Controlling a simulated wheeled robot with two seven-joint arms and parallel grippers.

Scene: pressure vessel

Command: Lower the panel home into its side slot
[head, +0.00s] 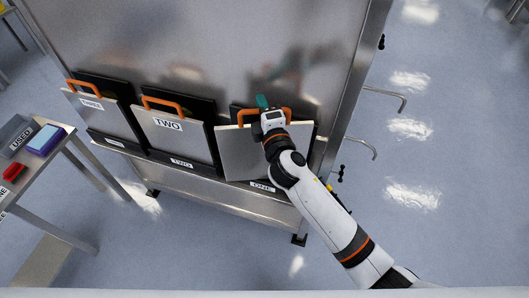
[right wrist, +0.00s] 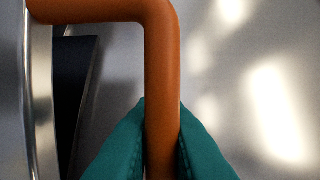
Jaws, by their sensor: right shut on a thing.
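A grey metal panel (head: 237,153) with an orange handle (head: 286,113) stands at the slot labelled ONE (head: 263,187), the right one of three on the steel vessel's side. Its lower edge is at the dark slot bar; whether it is fully seated I cannot tell. My right gripper (head: 262,102) is at the handle, its arm hiding the panel's right part. In the right wrist view, its teal fingers (right wrist: 161,145) are shut on the orange handle (right wrist: 160,60), one on each side. My left gripper is not in view.
Panels labelled TWO (head: 180,137) and THREE (head: 105,115) stand in the slots to the left. A side table (head: 50,165) at the left holds a grey bin marked USED (head: 15,135), a blue-purple box (head: 46,140) and a red item (head: 13,172). Bent rods (head: 385,92) stick out at right.

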